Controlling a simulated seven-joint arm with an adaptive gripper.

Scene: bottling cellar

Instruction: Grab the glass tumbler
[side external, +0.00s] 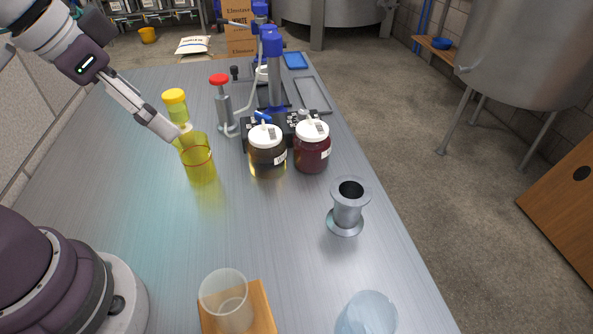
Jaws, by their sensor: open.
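A clear tumbler (226,301) stands upright on a small wooden board (265,306) at the near edge of the picture. A pale blue translucent tumbler (368,315) stands to its right, cut off by the bottom edge. A yellow transparent vessel (198,165) with a red ring stands farther back on the left. I cannot tell for certain which one is the glass tumbler of the task. My gripper (180,133) is open at the yellow vessel's upper rim, far from the other two. Its fingertips are small in view, and I cannot tell whether they touch the vessel.
A yellow-capped container (177,105) stands just behind my gripper. Two white-lidded jars, one amber (267,158) and one dark red (312,152), stand right of the yellow vessel. A flanged metal piece (348,206) stands near the right edge. The bench's middle is clear.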

